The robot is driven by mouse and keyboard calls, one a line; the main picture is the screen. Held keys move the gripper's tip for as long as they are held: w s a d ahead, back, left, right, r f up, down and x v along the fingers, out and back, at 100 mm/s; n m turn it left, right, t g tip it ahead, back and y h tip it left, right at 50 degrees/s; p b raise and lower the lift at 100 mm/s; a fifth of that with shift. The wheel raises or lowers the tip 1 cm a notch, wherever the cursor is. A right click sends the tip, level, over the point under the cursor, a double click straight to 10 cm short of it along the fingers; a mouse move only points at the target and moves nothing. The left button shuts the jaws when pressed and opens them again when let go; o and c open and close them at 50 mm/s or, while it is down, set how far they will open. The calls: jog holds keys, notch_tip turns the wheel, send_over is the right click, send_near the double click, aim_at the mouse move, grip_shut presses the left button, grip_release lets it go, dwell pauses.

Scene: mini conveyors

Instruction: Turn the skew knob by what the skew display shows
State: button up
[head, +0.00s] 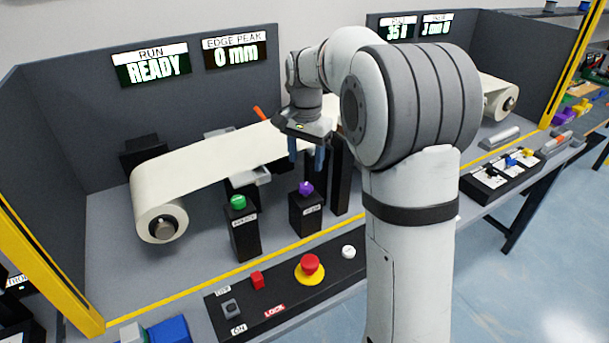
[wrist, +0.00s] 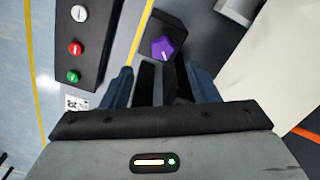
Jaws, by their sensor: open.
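A purple knob (head: 306,187), which I take for the skew knob, sits on a black post with a label too small to read. It shows in the wrist view (wrist: 163,48) with a pale pointer line. My gripper (head: 306,162) is open and empty above the purple knob. In the wrist view the knob lies beyond the gap between the blue fingers, not between them. A small display (head: 436,28) at the back right may be the skew display; its header and value are partly cut by my arm and not surely legible.
A green knob (head: 238,202) stands on a post to the left. A white web (head: 220,165) runs over a roll behind the posts. A front panel holds a red stop button (head: 310,264). Displays read READY (head: 152,68) and 0 mm (head: 236,55).

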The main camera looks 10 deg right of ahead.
aim_at(305, 185)
jog(key=shift+w+f, duration=0.25)
jog(key=shift+w, duration=0.1)
jog(key=shift+f, duration=0.35)
notch_tip(305, 185, down, 7)
jog(key=shift+r, duration=0.1)
jog(key=shift+c, duration=0.2)
jog(key=c, duration=0.9)
jog(key=shift+d, duration=0.15)
